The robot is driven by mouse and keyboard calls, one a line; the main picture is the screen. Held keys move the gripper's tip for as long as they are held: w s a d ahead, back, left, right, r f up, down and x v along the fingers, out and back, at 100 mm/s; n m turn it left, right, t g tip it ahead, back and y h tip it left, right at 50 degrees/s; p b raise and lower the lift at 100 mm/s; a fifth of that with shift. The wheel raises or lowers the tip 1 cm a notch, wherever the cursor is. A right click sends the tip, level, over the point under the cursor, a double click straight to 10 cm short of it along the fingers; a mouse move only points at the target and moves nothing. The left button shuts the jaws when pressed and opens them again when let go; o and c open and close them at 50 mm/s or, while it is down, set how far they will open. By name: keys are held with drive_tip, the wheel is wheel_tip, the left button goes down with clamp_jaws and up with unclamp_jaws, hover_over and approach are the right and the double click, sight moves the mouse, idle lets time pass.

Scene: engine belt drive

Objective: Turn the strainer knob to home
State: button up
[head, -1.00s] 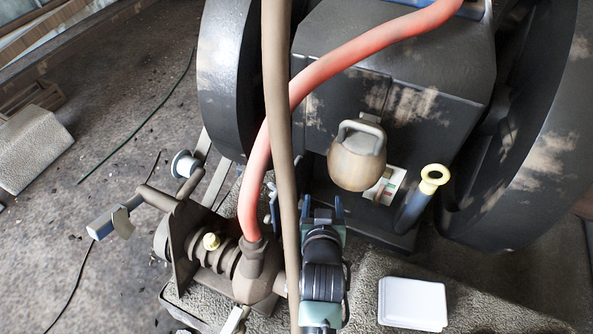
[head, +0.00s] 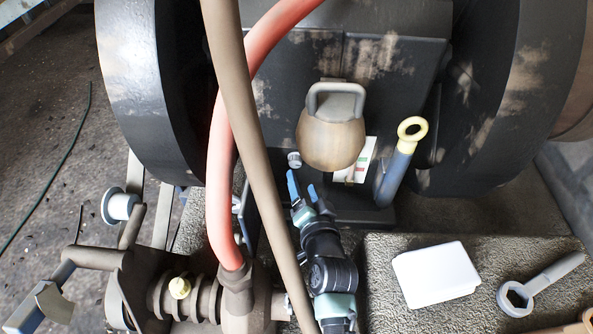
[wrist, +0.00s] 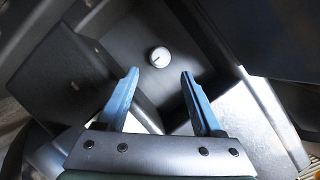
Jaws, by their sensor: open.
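The strainer knob is probably the small round grey knob (head: 294,160) low on the dark engine housing, left of the weight. In the wrist view a pale round knob (wrist: 160,57) with a dark mark on its face sits on the dark panel, beyond the fingertips and roughly centred between them. My gripper (head: 302,188) has its blue fingers apart and empty, just below the knob in the head view. In the wrist view the open gripper (wrist: 160,74) touches nothing that I can see.
A brown hose (head: 258,150) and a red hose (head: 222,130) pass left of my gripper. A hanging weight (head: 331,140), a label (head: 352,165) and a blue handle with a yellow ring (head: 395,178) are to the right. A white box (head: 436,274) and a wrench (head: 540,284) lie lower right.

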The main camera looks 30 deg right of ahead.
sight(296, 164)
drive_tip(key=b+x, duration=0.4)
drive_tip(key=x, duration=0.2)
drive_tip(key=shift+f, duration=0.1)
drive_tip(key=shift+b+x, duration=0.35)
drive_tip(key=shift+x, duration=0.4)
clamp_jaws()
